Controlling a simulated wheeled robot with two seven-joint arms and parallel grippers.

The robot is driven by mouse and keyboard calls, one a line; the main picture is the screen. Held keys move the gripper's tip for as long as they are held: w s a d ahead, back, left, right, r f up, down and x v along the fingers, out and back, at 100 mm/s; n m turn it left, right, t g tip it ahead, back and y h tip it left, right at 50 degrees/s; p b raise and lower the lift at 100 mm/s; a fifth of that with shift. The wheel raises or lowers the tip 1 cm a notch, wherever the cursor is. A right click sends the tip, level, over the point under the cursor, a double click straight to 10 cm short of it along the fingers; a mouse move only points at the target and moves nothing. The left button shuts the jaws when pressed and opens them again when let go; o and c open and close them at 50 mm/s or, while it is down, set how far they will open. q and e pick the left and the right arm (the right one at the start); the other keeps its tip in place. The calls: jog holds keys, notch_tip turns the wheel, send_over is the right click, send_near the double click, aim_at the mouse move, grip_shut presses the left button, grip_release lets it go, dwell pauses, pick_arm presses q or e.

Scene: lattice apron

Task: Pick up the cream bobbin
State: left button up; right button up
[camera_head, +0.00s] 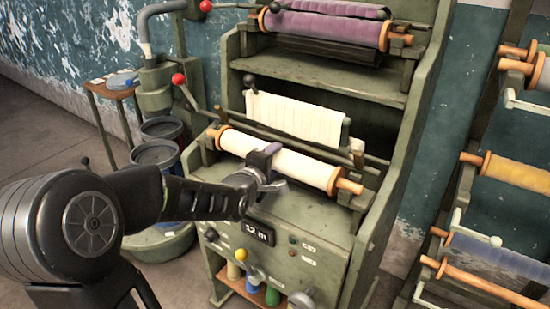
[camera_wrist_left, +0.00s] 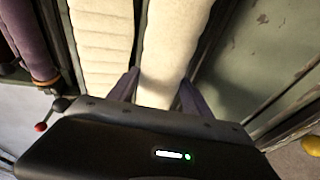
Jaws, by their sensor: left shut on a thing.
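The cream bobbin (camera_head: 300,167) is a long cream roll with orange wooden ends. It lies across the front of the green machine in the head view. My left gripper (camera_head: 264,165) reaches it from the front and is shut around its left-middle part. In the left wrist view the cream bobbin (camera_wrist_left: 170,50) runs up between the two fingers of my left gripper (camera_wrist_left: 155,88). Whether the bobbin still touches its rests is hard to tell. My right gripper is in neither view.
A cream cloth strip (camera_head: 295,117) hangs just behind the bobbin. A purple roll (camera_head: 325,28) sits on the machine's top. Red-knobbed levers (camera_head: 178,79) stand at the left. A rack at the right holds a yellow roll (camera_head: 515,172) and others. Buckets (camera_head: 155,154) stand left.

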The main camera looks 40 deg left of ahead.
pick_arm(q)
grip_shut()
dwell(0.3)
jog(key=shift+r, duration=0.2)
jog(key=shift+s+r, duration=0.15)
jog(key=shift+r, duration=0.35)
notch_tip(320, 180, up, 6)
jog(key=shift+r, duration=0.1)
jog(key=s+b, duration=0.2)
jog(key=s, duration=1.7)
jog(key=shift+s+d+f, duration=0.2)
jog(key=shift+s+f, duration=0.05)
jog(key=shift+s, duration=0.1)
jog(key=shift+w, duration=0.15)
